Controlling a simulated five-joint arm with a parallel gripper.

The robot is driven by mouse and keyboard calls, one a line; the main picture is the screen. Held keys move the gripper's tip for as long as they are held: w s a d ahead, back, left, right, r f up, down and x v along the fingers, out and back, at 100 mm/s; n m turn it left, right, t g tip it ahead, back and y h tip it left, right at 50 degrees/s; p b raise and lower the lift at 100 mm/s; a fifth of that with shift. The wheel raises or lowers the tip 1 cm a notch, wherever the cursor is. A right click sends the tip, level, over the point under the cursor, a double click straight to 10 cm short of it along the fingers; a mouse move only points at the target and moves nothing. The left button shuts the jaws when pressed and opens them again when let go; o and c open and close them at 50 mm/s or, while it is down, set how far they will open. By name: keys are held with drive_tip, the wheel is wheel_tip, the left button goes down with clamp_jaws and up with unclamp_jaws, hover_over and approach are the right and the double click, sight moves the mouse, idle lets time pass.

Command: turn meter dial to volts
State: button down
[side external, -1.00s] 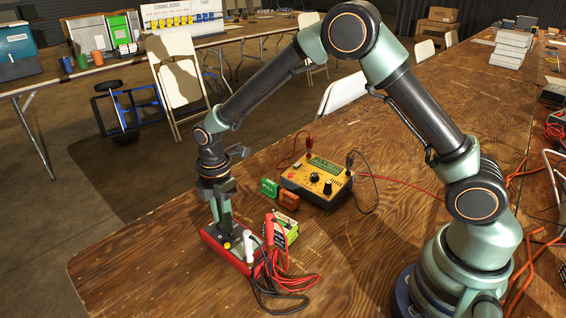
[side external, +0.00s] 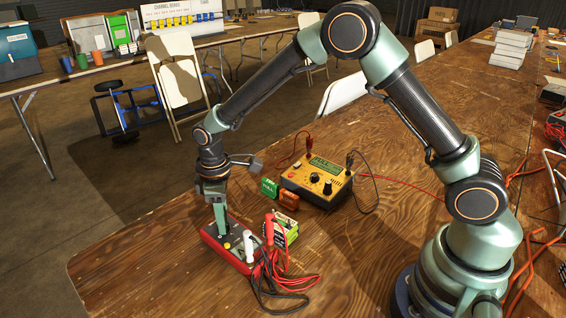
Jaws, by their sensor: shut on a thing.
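The red-cased meter (side external: 212,240) lies flat on the wooden table near its left front edge. It has a dark grey face with a small yellow button. My gripper (side external: 220,228) points straight down onto the far left part of the meter's face. It is shut on the meter's dial, which the fingers hide, so the dial's markings and setting cannot be read. A white probe (side external: 248,244) and a red probe (side external: 269,230) stand at the meter's right end, with red and black leads coiled on the table beside it.
A yellow instrument box (side external: 318,180) with a knob and plugged leads stands behind and right. Small green (side external: 269,187) and orange (side external: 289,199) boxes and a green-and-white pack (side external: 285,228) sit between. The table's left front corner is clear.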

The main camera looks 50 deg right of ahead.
drive_tip(key=shift+m, duration=1.6)
drive_tip(key=c, duration=0.6)
unclamp_jaws()
wheel_tip(320, 180, up, 12)
drive_tip(key=shift+r, duration=0.1)
